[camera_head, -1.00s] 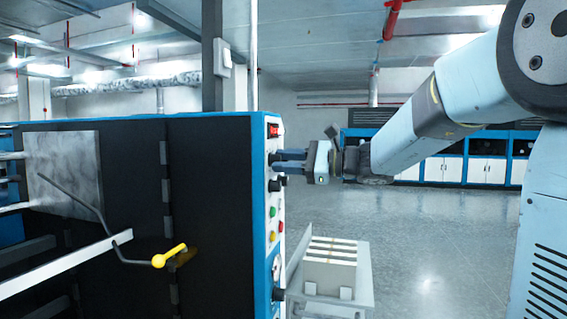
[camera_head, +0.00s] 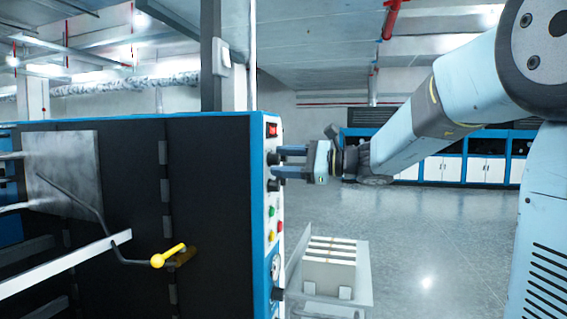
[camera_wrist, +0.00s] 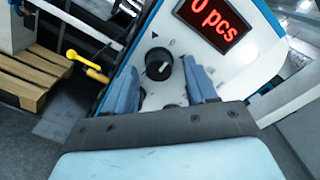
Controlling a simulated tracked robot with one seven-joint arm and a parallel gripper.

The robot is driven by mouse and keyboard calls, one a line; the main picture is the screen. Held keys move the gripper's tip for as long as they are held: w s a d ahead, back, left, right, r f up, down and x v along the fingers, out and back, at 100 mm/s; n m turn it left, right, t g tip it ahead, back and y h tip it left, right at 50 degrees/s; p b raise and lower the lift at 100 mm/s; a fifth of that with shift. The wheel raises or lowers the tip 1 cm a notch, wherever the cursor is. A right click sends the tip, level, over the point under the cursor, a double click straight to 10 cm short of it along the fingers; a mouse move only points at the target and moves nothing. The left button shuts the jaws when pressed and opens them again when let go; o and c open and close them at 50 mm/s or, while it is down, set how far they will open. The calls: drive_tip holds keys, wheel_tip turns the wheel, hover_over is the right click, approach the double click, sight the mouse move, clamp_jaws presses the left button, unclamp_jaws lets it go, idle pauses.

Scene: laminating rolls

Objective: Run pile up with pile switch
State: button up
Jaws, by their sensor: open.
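The control panel (camera_head: 270,210) is the narrow white face on the right side of the big blue and black machine. In the wrist view a round black knob (camera_wrist: 158,64) with a pale pointer mark sits on this panel, with a small black triangle printed above it. Which way the knob is set is hard to tell. My gripper (camera_wrist: 160,82) is open, with one blue finger at each side of the knob. In the head view my gripper (camera_head: 279,162) points left at the upper part of the panel, close to its face. Contact with the knob cannot be made out.
A red display (camera_wrist: 208,22) reading "0 pcs" is above the knob. Green (camera_head: 271,211), yellow and red buttons are lower on the panel. A yellow-ended lever (camera_head: 158,260) sticks out at left. Floor beyond is clear.

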drive_tip(key=shift+d, duration=0.1)
drive_tip(key=v, duration=1.3)
drive_tip(key=shift+d, duration=0.3)
drive_tip(key=shift+s, duration=0.15)
drive_tip(key=s+a+f+n+g+h, duration=0.3)
drive_tip(key=s+f+n+h, duration=0.3)
drive_tip(key=s+f+h, duration=0.5)
drive_tip(key=s+d+f+n+t+h, duration=0.2)
drive_tip(key=s+d+f+n+h, duration=0.4)
drive_tip(key=s, duration=0.4)
drive_tip(key=shift+d+f+n, duration=0.5)
drive_tip(key=shift+d+f, duration=0.3)
drive_tip(key=shift+d, duration=0.05)
drive_tip(key=shift+c, duration=0.4)
